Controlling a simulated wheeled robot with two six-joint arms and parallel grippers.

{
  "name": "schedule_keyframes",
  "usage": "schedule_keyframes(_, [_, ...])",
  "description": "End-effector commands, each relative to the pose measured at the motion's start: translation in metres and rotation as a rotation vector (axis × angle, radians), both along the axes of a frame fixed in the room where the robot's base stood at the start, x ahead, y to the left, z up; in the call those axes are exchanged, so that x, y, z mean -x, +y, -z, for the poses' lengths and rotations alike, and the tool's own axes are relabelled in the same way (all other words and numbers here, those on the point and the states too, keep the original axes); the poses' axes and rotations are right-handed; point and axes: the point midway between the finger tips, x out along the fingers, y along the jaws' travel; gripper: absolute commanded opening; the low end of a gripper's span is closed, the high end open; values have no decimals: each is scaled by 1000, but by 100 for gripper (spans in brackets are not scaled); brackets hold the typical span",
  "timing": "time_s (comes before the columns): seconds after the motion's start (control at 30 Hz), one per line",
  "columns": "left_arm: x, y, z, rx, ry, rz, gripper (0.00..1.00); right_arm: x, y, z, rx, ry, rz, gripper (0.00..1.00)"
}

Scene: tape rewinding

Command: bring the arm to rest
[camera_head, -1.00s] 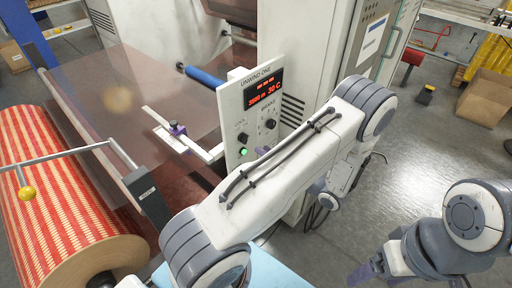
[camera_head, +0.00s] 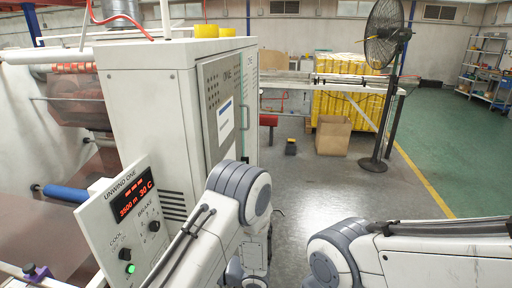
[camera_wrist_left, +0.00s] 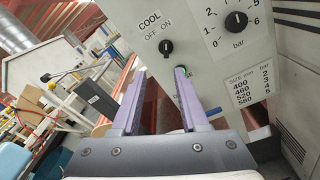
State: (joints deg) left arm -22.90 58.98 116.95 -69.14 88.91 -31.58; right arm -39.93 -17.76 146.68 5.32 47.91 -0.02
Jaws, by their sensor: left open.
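My left arm (camera_head: 225,220) rises at the lower middle of the head view, beside the control panel. Its gripper does not show clearly there. In the left wrist view my left gripper (camera_wrist_left: 163,75) is open, with two purple fingers apart and nothing seen between them. The fingertips are in front of the lower part of the panel (camera_wrist_left: 205,65), below the COOL knob (camera_wrist_left: 166,47). A green button (camera_wrist_left: 181,72) is partly hidden by the right finger. My right arm (camera_head: 420,255) lies across the lower right of the head view; its gripper is out of view.
The UNWIND ONE panel (camera_head: 128,225) has a lit red display and stands in front of a tall white cabinet (camera_head: 150,105). A black fan (camera_head: 384,80), a cardboard box (camera_head: 333,136) and yellow stacks (camera_head: 345,90) are farther back. Grey floor between is open.

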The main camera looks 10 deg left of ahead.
Motion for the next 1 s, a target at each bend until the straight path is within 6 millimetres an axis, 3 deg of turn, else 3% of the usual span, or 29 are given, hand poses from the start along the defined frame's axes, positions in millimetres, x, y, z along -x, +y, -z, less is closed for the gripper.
schedule_keyframes(0.1, [21, -16, -24, 129, -141, -96, 44, 0, 0, 0, 0, 0, 0, 76])
schedule_keyframes(0.27, [67, -51, -47, 382, -385, -293, 44, 0, 0, 0, 0, 0, 0, 76])
schedule_keyframes(0.6, [155, -153, -74, 971, -831, -784, 44, 0, 0, 0, 0, 0, 0, 76])
schedule_keyframes(0.8, [186, -203, -93, 1235, -966, -1064, 44, 0, 0, 0, 0, 0, 0, 76])
schedule_keyframes(1.0, [196, -223, -103, 1334, -1003, -1197, 44, 0, 0, 0, 0, 0, 0, 76])
